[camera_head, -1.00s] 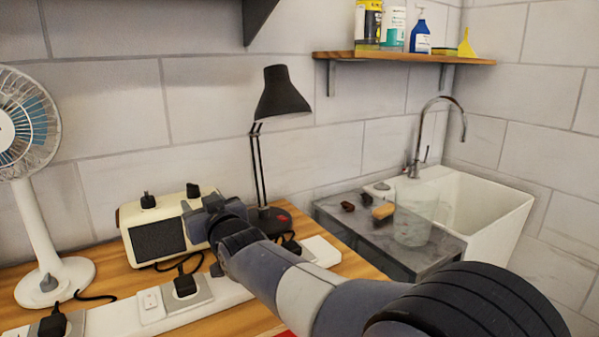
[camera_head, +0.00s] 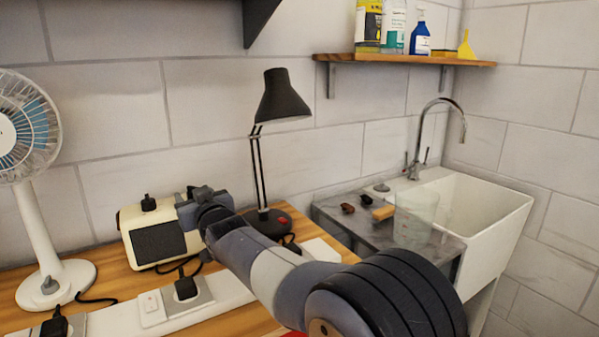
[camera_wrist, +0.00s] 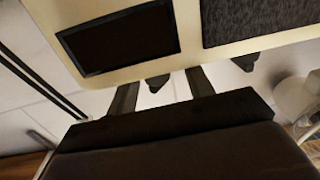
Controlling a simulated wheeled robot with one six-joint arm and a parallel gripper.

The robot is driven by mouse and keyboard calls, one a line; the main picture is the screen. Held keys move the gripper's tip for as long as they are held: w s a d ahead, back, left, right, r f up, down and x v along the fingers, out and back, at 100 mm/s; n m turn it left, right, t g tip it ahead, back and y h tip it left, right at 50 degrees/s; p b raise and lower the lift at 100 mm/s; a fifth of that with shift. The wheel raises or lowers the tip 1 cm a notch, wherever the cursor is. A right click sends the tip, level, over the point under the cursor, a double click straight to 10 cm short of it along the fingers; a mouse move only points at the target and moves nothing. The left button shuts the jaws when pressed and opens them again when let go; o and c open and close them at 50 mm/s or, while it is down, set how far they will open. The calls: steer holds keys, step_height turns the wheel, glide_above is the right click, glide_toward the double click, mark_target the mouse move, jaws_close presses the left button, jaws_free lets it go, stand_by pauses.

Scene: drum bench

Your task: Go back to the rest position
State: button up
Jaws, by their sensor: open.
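My gripper (camera_head: 188,203) is at the right end of the radio's top in the head view and partly covers the radio there. In the wrist view my gripper (camera_wrist: 162,88) shows two dark fingers spread apart, with nothing held between them. The cream radio (camera_head: 128,222) has a dark grille and stands upright on the bench; it also fills the top of the wrist view (camera_wrist: 190,52), inverted. One black knob (camera_head: 148,203) shows at its top left. Two dark knobs show beyond the fingers in the wrist view. Whether the fingers touch the radio cannot be told.
A black desk lamp (camera_head: 282,100) stands close behind my arm. A white fan (camera_head: 42,225) stands at left. A white power strip (camera_head: 228,290) with plugs and cables lies in front. A measuring jug (camera_head: 414,218) stands right, beside the sink (camera_head: 500,225). A shelf (camera_head: 400,59) holds bottles.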

steer(key=shift+w+d+r+p, duration=0.1)
steer(key=shift+d+r+p, duration=0.25)
steer(key=shift+p, duration=0.55)
steer(key=p, duration=0.3)
steer(key=shift+w+n+y, duration=0.15)
steer(key=shift+n+y, duration=0.25)
steer(key=n+g+y+p, duration=0.2)
steer(key=g+p, duration=0.1)
steer(key=p, duration=0.6)
steer(key=shift+y, duration=0.3)
steer(key=shift+s+d+f, duration=0.2)
steer(key=shift+s+f, duration=0.05)
steer(key=s+d+r+m+b, duration=0.1)
steer(key=s+d+b, duration=0.2)
steer(key=s+d, duration=0.3)
steer(key=shift+d+r+t, duration=0.15)
steer(key=shift+d+t, duration=0.15)
steer(key=shift+d, duration=0.3)
